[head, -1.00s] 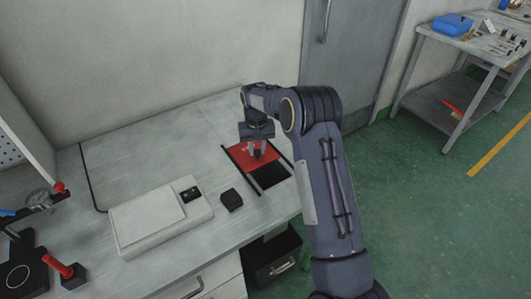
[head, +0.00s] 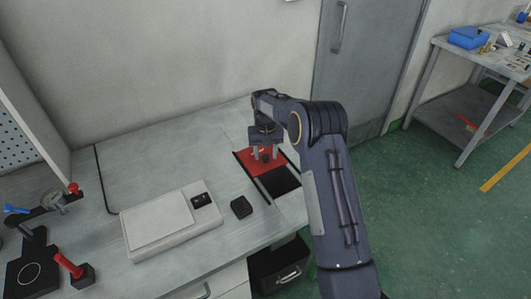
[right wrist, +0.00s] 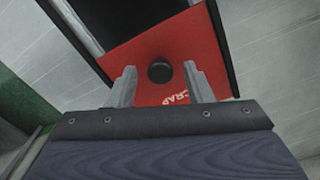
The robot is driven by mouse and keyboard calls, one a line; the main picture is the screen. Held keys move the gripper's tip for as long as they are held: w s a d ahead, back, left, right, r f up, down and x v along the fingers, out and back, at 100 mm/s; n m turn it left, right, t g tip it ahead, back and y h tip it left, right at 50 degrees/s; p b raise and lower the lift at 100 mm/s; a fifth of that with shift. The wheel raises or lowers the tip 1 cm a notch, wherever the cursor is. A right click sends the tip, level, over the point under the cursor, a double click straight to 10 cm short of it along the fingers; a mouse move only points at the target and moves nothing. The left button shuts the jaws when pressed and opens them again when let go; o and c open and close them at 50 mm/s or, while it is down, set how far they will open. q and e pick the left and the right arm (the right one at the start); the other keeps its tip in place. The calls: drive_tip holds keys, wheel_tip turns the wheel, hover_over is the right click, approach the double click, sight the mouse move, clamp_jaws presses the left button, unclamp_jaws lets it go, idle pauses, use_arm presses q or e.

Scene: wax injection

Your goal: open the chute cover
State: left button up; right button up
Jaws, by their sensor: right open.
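The chute cover (head: 251,163) is a red plate with a dark round knob (right wrist: 160,72) and white lettering, of which "RAP" can be read. It lies between two dark rails on the table, beside the dark chute opening (head: 279,182), part of which is uncovered. My right gripper (head: 265,157) is above the cover, pointing down. In the right wrist view its two fingers (right wrist: 158,86) are apart, with the knob between and just beyond their tips; I cannot tell whether they touch it. My left gripper is not in view.
A white flat device (head: 170,223) and a small black box (head: 241,207) stand left of the chute on the table. Red-handled tools (head: 70,266) are at the far left. A black bin (head: 280,267) is below the table edge.

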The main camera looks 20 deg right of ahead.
sight(266, 156)
wheel_tip(266, 156, up, 8)
drive_tip(key=shift+f, duration=0.15)
idle(0.6)
drive_tip(key=s+a+r+t+y, duration=0.1)
drive_tip(key=s+r+t, duration=0.1)
drive_tip(key=s+r, duration=0.65)
drive_tip(key=s+a+r+t+y, duration=0.15)
drive_tip(key=s+r, duration=0.35)
drive_tip(key=s, duration=0.6)
drive_tip(key=s+a+f+n+t, duration=0.1)
drive_tip(key=s+a, duration=0.3)
drive_tip(key=s, duration=0.6)
drive_tip(key=s+a+f+n+t+y, duration=0.1)
drive_tip(key=s+a+f, duration=0.3)
drive_tip(key=s, duration=0.5)
drive_tip(key=shift+s+f, duration=0.2)
drive_tip(key=shift+s, duration=0.15)
